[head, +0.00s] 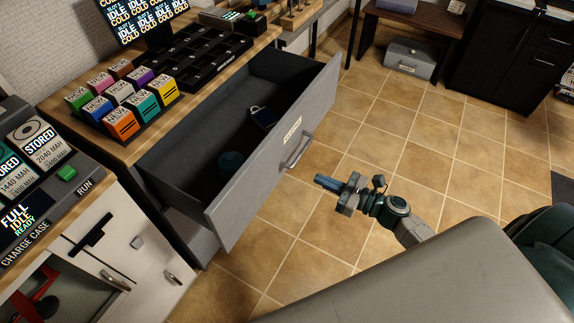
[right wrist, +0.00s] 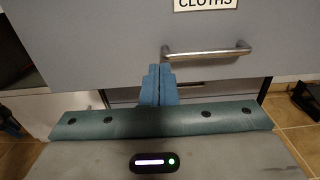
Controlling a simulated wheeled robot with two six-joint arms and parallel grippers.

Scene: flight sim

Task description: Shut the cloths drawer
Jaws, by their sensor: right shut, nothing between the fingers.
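The cloths drawer (head: 268,172) is pulled far out of the wooden bench, with its grey front facing right in the head view. Its bar handle (head: 296,150) sits on that front, and it also shows in the right wrist view (right wrist: 207,53) below the CLOTHS label (right wrist: 206,3). My right gripper (head: 320,181) is shut and empty, in front of the drawer face near the handle. Whether its tips touch the front is unclear. My left gripper is out of view.
Colored boxes (head: 122,100) and a black tray (head: 190,55) stand on the bench above the drawer. A charge case (head: 40,175) is at the left. A grey case (head: 411,58) lies under a far table. The tiled floor (head: 400,130) before the drawer is clear.

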